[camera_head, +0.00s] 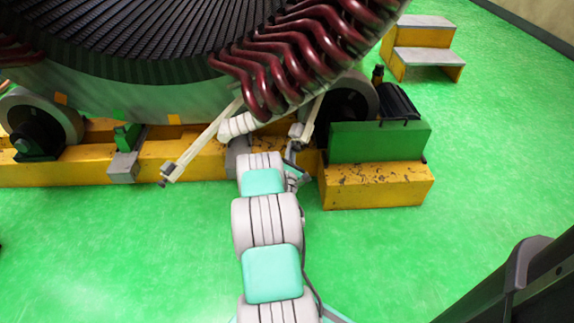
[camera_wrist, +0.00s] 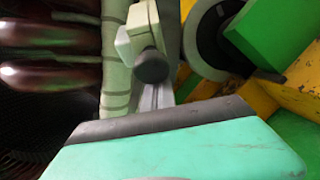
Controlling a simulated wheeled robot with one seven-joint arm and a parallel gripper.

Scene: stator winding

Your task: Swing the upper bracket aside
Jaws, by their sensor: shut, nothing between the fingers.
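A cream bracket (camera_head: 310,118) slants down from the dark red coils, right of my arm's far end. In the wrist view, a cream bracket end with a dark round knob (camera_wrist: 150,66) is straight ahead. My gripper (camera_wrist: 155,95) shows there as narrow grey fingers, shut and empty, just below the knob; whether they touch it I cannot tell. In the head view my gripper is mostly hidden by my arm. A second cream bracket (camera_head: 200,146) slants down to the left, apart from my arm. I cannot tell which one is the upper bracket.
The large stator (camera_head: 120,82) with dark red coils (camera_head: 300,50) overhangs the work spot. A yellow base beam (camera_head: 70,172), a roller (camera_head: 38,125) and a green-and-yellow block (camera_head: 375,185) stand close by. Yellow steps (camera_head: 425,55) are at back right. Green floor is free in front.

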